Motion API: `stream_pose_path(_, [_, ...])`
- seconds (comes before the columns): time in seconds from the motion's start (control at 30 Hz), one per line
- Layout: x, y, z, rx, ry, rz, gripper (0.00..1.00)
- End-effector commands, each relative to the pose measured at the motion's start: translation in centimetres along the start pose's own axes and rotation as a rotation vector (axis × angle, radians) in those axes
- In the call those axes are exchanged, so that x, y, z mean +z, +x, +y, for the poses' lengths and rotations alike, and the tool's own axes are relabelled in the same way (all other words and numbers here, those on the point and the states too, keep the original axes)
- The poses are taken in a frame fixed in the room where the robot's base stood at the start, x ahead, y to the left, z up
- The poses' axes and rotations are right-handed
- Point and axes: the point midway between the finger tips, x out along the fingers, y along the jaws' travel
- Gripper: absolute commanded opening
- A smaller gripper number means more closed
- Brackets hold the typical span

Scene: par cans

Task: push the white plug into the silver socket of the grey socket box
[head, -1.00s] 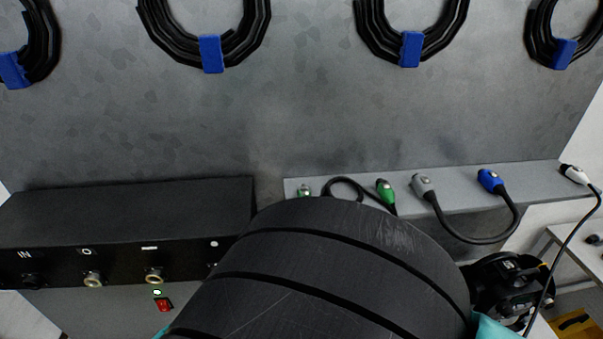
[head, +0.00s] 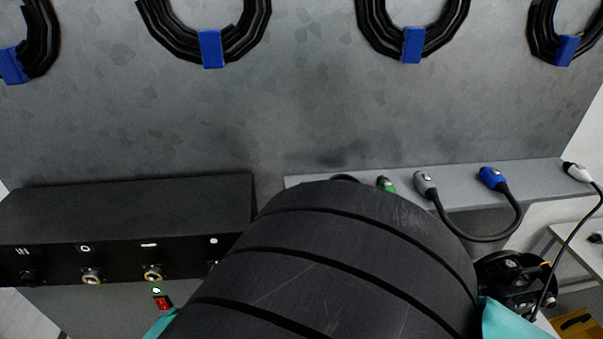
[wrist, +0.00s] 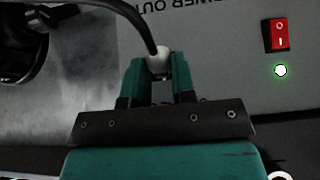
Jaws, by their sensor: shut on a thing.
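The white plug (wrist: 158,64) sits between the teal fingers of my gripper (wrist: 159,74), which is shut on it. A black cable runs from it to the top of the wrist view. Behind it is the grey front of the socket box (wrist: 225,75), with upside-down lettering that ends in "OUT". The grey front also shows in the head view (head: 105,305), below a black box. I cannot make out the silver socket; my gripper may cover it. Whether the plug touches the box is unclear. My arm hides the gripper in the head view.
A red switch (wrist: 280,35) and a lit green lamp (wrist: 281,71) are right of my gripper. A black round fitting (wrist: 22,38) is at upper left. The black box (head: 130,210) has round connectors. A grey ledge (head: 545,180) holds blue, grey, green and white cable ends.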

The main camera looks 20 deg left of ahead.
Motion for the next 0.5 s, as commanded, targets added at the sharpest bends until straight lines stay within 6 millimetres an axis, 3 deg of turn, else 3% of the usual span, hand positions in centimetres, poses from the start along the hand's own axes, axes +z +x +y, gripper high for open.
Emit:
stream_pose_path(0.2, [-0.09, 0.04, -0.01, 0.0, 0.0, 0.0, 0.0])
stream_pose_path(0.23, [-0.09, 0.04, -0.01, 0.0, 0.0, 0.0, 0.31])
stream_pose_path(0.33, [-0.08, 0.04, -0.01, 0.0, 0.0, 0.0, 0.54])
stream_pose_path(0.5, [-0.08, 0.04, -0.01, 0.0, 0.0, 0.0, 0.54])
